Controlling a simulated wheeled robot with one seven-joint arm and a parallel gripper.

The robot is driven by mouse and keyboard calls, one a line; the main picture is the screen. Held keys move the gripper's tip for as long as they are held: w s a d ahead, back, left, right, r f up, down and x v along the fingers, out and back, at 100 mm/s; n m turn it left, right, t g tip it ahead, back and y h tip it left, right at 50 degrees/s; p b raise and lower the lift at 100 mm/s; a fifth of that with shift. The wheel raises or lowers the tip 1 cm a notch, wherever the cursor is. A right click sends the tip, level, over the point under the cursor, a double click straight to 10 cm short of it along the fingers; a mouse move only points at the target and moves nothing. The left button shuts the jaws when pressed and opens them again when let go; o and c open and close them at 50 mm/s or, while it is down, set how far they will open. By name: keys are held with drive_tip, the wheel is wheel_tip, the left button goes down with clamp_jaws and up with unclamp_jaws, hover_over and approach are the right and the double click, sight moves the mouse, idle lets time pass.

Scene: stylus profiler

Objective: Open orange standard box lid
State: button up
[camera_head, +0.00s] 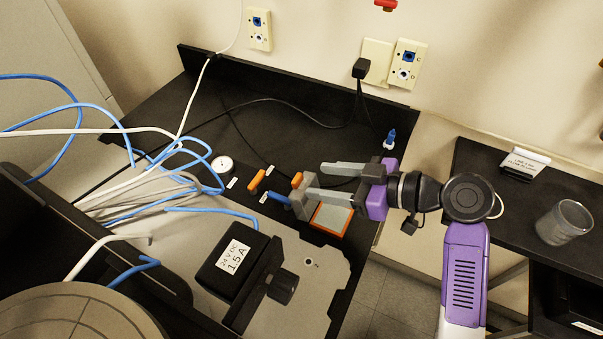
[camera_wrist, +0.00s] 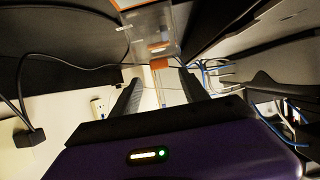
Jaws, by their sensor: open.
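The orange standard box (camera_head: 332,219) lies on the black bench, with an orange rim and a pale grey inner or top face. It is partly hidden by my lower finger in the head view. In the wrist view a clear, see-through box part with orange edges (camera_wrist: 152,38) shows ahead, beyond my fingertips. I cannot tell how far the lid stands open. My gripper (camera_head: 318,181) is open, its two grey fingers apart and pointing left, just above and behind the box. The wrist view shows the fingers (camera_wrist: 158,88) spread, with nothing clearly gripped between them.
Orange and blue handled tools (camera_head: 257,180) lie left of the box. A black power supply (camera_head: 232,258) and a grey plate (camera_head: 308,300) are at front. Blue and white cables (camera_head: 150,180) crowd the left. A blue-capped bottle (camera_head: 390,139) stands near the wall. A cup (camera_head: 563,222) is at right.

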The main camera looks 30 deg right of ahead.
sight(299, 178)
drive_tip(key=shift+p+x, duration=0.55)
drive_tip(key=shift+x, duration=2.25)
drive_tip(key=shift+c, duration=0.4)
clamp_jaws()
